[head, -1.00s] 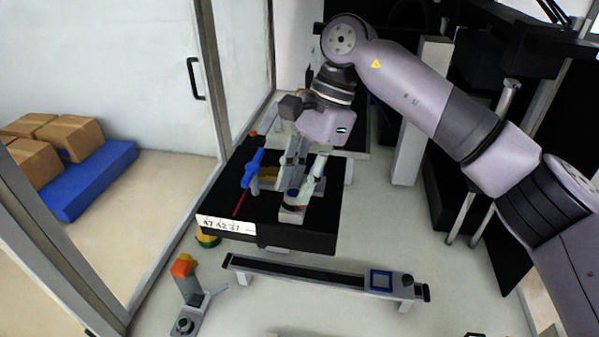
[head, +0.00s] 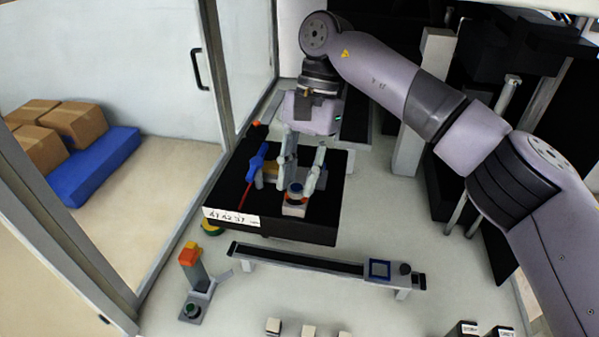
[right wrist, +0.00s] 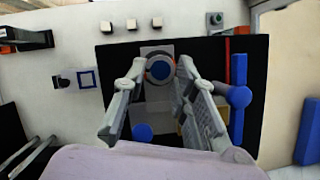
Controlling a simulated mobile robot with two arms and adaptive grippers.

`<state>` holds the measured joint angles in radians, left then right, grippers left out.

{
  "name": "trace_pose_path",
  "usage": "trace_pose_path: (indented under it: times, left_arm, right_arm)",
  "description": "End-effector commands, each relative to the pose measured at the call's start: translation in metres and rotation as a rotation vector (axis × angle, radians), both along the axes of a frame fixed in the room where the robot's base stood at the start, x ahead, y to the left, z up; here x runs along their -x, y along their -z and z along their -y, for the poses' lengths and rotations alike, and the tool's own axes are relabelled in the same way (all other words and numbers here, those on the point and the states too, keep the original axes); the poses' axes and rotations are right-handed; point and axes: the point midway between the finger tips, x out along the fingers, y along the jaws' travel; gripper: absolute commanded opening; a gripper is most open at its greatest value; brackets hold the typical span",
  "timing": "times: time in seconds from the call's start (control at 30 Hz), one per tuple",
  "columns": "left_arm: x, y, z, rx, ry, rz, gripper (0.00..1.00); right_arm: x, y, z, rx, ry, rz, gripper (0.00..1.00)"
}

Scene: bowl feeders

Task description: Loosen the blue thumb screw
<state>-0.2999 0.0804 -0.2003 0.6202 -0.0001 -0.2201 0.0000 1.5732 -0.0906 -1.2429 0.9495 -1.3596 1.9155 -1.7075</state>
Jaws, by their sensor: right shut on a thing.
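The blue thumb screw (head: 295,187) has a round dark blue top with an orange ring beneath it. It stands on a light grey block (head: 293,208) on a black table. My right gripper (head: 297,189) reaches down from above, with one finger on each side of the screw, shut on it. In the right wrist view, the blue top (right wrist: 160,69) shows between the fingertips, and the orange ring is partly hidden by them. A second blue round part (right wrist: 142,131) shows nearer the wrist, between the fingers. My left gripper is not in view.
A yellowish block (head: 270,168) is close behind the fingers. A low rail (head: 300,262) stands in front of the black table (head: 325,222). A button post (head: 192,265) stands front left.

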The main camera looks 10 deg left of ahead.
Motion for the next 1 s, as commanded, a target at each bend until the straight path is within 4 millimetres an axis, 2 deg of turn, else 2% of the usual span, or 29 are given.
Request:
trace_pose_path:
  times: [0.27,0.3,0.57,0.87,1.0]
  left_arm:
    - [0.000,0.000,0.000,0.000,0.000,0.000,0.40]
    - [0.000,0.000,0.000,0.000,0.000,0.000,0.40]
    - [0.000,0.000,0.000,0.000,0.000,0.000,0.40]
    - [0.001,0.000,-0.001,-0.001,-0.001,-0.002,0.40]
    - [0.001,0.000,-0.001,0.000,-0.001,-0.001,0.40]
  right_arm:
    - [-0.001,-0.001,0.000,-0.001,0.003,0.003,0.00]
    - [-0.001,-0.001,0.000,-0.001,0.003,0.003,0.29]
    - [0.000,-0.001,0.000,0.000,0.002,0.002,0.46]
    - [0.000,-0.001,0.000,0.000,0.002,0.001,0.46]
    - [-0.005,-0.012,0.001,0.001,0.004,0.003,0.46]
